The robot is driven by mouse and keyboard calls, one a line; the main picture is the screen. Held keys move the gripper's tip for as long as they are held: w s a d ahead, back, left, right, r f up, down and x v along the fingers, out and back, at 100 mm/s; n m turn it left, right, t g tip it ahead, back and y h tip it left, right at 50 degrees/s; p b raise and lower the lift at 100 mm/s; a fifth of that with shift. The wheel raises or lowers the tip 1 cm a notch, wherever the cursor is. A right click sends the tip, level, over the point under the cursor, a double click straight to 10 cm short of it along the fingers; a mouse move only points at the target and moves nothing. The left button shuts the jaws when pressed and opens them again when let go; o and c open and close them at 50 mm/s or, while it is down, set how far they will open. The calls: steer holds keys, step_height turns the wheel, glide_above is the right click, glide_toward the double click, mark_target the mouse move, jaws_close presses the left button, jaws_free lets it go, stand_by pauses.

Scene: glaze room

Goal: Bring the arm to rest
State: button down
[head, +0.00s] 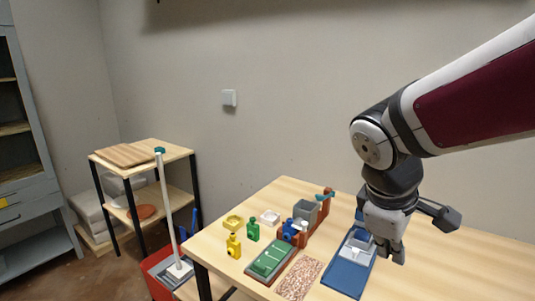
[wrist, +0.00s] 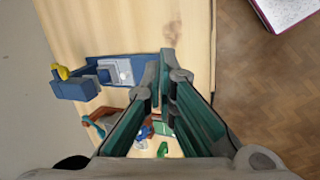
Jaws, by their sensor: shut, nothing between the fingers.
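My gripper (head: 390,250) hangs from my arm, pointing down over the right part of the wooden table, in front of and above a blue tray (head: 340,282). In the wrist view my gripper's fingers (wrist: 166,78) meet at their tips and hold nothing. The blue tray also shows in the wrist view (wrist: 140,68) with a light grey block on it, just left of the fingertips. I cannot tell the exact height of the fingers above the tray.
A shelf (head: 150,152) stands at the left. Wooden floor (wrist: 275,100) lies beyond the table's edge.

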steer(key=s+a+r+m+t+y, duration=0.2)
steer(key=s+m+y, duration=0.1)
steer(key=s+m, duration=0.6)
steer(key=shift+s+y, duration=0.3)
steer(key=shift+s, duration=1.85)
